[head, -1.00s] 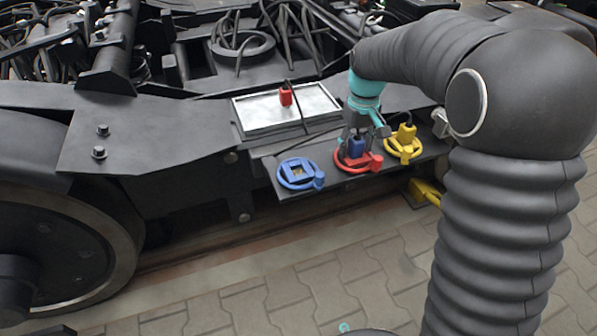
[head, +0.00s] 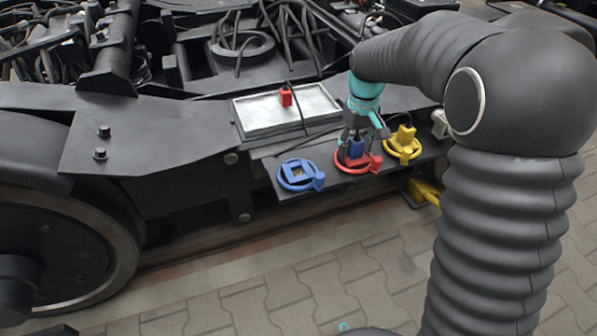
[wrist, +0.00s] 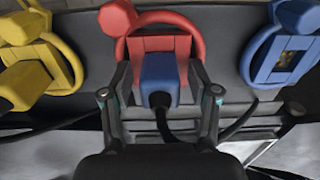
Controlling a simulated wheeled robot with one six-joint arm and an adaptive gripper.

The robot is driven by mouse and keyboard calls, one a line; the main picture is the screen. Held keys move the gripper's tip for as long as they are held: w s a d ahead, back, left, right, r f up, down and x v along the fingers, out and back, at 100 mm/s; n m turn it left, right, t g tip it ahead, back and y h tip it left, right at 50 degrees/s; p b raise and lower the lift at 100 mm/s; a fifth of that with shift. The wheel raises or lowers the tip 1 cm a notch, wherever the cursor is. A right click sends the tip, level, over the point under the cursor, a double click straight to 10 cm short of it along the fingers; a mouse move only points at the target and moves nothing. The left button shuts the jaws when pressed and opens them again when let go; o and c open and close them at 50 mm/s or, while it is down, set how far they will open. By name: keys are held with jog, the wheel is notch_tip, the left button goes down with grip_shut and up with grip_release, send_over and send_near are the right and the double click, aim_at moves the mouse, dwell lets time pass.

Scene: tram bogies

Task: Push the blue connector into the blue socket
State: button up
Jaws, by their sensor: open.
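The blue connector (head: 356,147) sits at the red socket (head: 371,163), not at the blue socket. In the wrist view the blue connector (wrist: 159,72) stands against the front of the red socket (wrist: 165,45), its black cable running back under my gripper. I cannot tell how deep it sits. My gripper (wrist: 161,84) is open, with one finger on each side of the blue connector. The blue socket (head: 298,162) is empty, left of the red one in the head view; it also shows at the right in the wrist view (wrist: 263,67).
A yellow connector (head: 405,134) sits in the yellow socket (head: 402,152) to the right. A red connector (head: 286,97) lies on a pale tray (head: 262,112) behind the sockets. The dark shelf (head: 327,177) has little free room. Cables lie near my gripper.

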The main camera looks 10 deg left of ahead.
aim_at(357, 139)
grip_shut()
jog(key=shift+r, duration=0.15)
jog(key=shift+r+p, duration=2.4)
jog(key=shift+r, duration=0.45)
